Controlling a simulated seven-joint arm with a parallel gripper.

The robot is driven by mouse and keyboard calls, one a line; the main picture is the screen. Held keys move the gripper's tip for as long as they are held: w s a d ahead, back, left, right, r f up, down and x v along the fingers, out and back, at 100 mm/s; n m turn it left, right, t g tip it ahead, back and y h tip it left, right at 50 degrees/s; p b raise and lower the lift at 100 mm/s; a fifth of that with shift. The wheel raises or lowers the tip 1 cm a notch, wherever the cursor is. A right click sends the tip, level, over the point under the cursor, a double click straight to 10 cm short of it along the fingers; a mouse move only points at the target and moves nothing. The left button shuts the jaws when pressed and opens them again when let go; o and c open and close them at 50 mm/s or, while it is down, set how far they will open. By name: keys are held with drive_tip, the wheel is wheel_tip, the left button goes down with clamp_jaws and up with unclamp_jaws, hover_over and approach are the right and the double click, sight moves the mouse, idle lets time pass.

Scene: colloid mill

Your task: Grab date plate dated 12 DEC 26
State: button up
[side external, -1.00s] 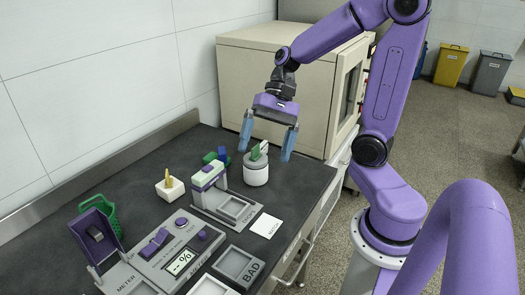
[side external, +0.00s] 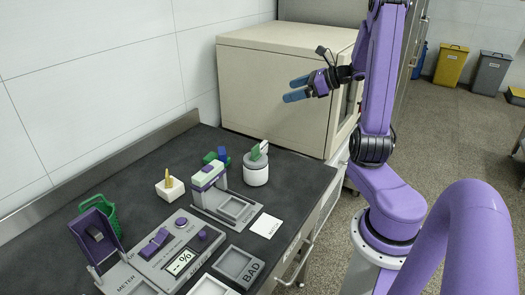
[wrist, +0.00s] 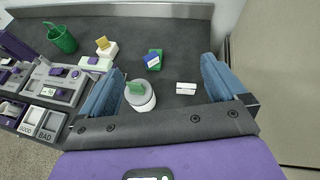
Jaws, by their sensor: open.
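My gripper (side external: 290,90) is open and empty, raised above the bench in front of the beige cabinet. In the wrist view, its two blue fingers (wrist: 163,68) stand wide apart. A small white plate (wrist: 186,88) with a dark line shows between the fingers, right of a round white pot (wrist: 143,103). In the side view the plate (side external: 265,146) shows partly behind a green piece (side external: 255,152) on top of the pot (side external: 256,175). A blue and white piece on a green block (wrist: 153,62) stands farther back. No date is readable on any of them.
The beige cabinet (side external: 285,85) stands at the bench's back end. A white block with a yellow piece (side external: 169,187), a green basket (side external: 100,212), a grey meter (side external: 170,255), a BAD tray (side external: 238,265) and a white card (side external: 266,226) occupy the bench. The dark bench top (side external: 305,180) is clear right of the pot.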

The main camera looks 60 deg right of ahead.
drive_tip(key=s+d+f+m+t+h, duration=0.1)
drive_tip(key=s+d+m+h, duration=0.15)
drive_tip(key=d, duration=0.25)
approach(264, 150)
drive_tip(key=shift+m, duration=0.25)
drive_tip(key=x, duration=0.5)
drive_tip(key=shift+w+d+r, duration=0.1)
drive_tip(key=shift+w+d, duration=0.05)
drive_tip(key=shift+d, duration=0.2)
drive_tip(key=shift+x, duration=2.7)
drive_tip(key=shift+a, duration=0.15)
drive_tip(key=c, duration=1)
